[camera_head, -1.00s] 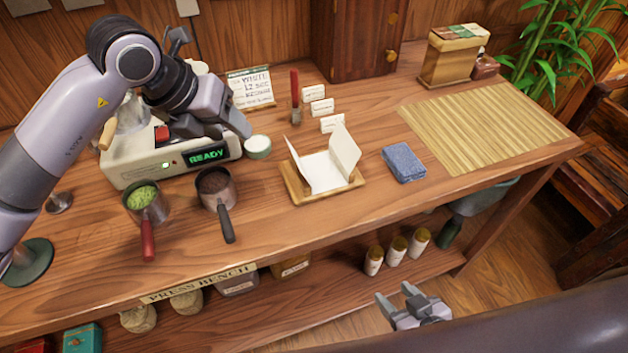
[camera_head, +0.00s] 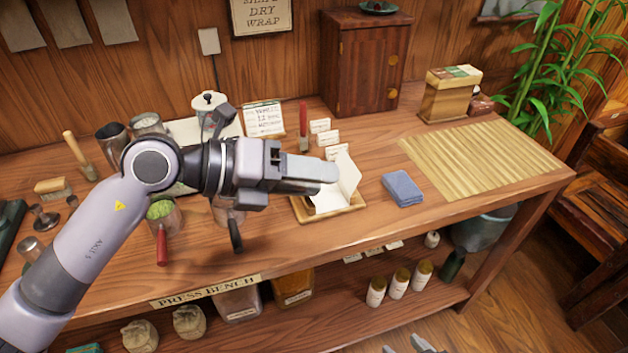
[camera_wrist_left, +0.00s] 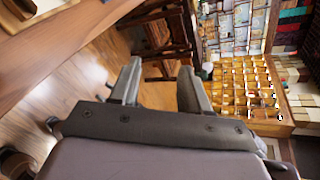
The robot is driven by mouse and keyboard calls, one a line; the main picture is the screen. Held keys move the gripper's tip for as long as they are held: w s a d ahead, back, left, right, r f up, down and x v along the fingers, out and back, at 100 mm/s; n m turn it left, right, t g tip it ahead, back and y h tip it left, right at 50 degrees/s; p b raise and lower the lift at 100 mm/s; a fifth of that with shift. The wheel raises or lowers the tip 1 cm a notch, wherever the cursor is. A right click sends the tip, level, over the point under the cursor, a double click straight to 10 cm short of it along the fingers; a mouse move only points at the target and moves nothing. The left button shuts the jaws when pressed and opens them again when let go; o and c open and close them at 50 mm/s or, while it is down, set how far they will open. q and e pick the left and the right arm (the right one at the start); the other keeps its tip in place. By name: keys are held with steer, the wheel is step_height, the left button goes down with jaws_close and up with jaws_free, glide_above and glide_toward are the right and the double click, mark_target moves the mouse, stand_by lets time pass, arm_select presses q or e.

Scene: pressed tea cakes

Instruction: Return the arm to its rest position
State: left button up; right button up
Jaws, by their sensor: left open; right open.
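My left gripper (camera_head: 326,177) reaches in from the left in the head view. It is held above the wooden bench (camera_head: 400,235), in front of the paper-lined wooden tray (camera_head: 352,203) as seen from my head. In the left wrist view its two fingers (camera_wrist_left: 160,85) stand apart with nothing between them. My right gripper (camera_head: 415,346) shows only in part at the bottom edge of the head view, below the bench front, open and empty. My left arm hides much of the scale and part of the tray.
A blue cloth (camera_head: 402,188), a bamboo mat (camera_head: 478,158) and a wooden box (camera_head: 450,96) lie to the right. The left wrist view shows open floor (camera_wrist_left: 75,85) and shelves (camera_wrist_left: 245,90).

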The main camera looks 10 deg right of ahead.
arm_select(q)
steer(key=shift+s+d+r+h, duration=0.2)
steer(key=shift+s+r+h, duration=0.2)
steer(key=shift+r+h, duration=0.1)
